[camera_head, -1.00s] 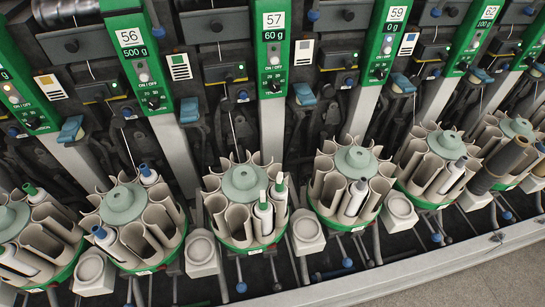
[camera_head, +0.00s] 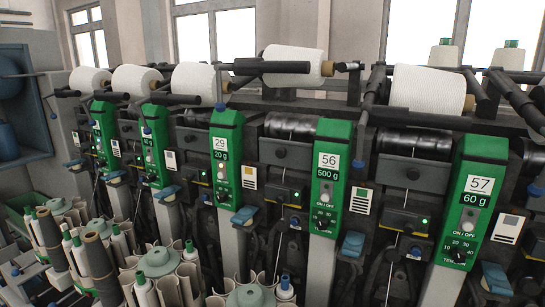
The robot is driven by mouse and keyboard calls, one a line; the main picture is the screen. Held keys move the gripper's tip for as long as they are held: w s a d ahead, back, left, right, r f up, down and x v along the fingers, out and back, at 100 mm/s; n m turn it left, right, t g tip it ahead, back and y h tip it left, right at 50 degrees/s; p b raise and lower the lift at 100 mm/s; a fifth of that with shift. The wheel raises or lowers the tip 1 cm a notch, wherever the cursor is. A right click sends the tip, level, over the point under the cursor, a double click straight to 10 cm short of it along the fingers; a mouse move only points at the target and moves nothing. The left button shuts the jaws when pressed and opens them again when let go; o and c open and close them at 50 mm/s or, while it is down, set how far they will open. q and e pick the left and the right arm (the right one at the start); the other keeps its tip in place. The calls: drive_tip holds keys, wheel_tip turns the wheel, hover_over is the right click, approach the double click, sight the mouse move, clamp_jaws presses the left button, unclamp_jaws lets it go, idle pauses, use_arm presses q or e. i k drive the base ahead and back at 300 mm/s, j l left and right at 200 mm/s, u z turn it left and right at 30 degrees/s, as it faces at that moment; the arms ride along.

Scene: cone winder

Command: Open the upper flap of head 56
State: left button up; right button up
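Head 56 stands just right of the middle of the head view. Its green front panel (camera_head: 328,178) carries a white "56" label, a black "500 g" display, an ON/OFF button and a dial at the bottom. The green cover (camera_head: 334,128) at the panel's top looks closed. Which part is the upper flap, I cannot tell for sure. A white yarn package (camera_head: 296,66) sits above and to the left of the panel, and a dark horizontal drum lies below it. Neither of my grippers is in view.
Head 57 (camera_head: 473,205), set to 60 g, stands to the right; head 29 (camera_head: 223,165), set to 20 g, stands to the left. Dark rods project forward near the packages. Round bobbin magazines (camera_head: 160,262) crowd the lower left. Windows are behind.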

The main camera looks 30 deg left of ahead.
sight(286, 153)
drive_tip(key=u, duration=1.05)
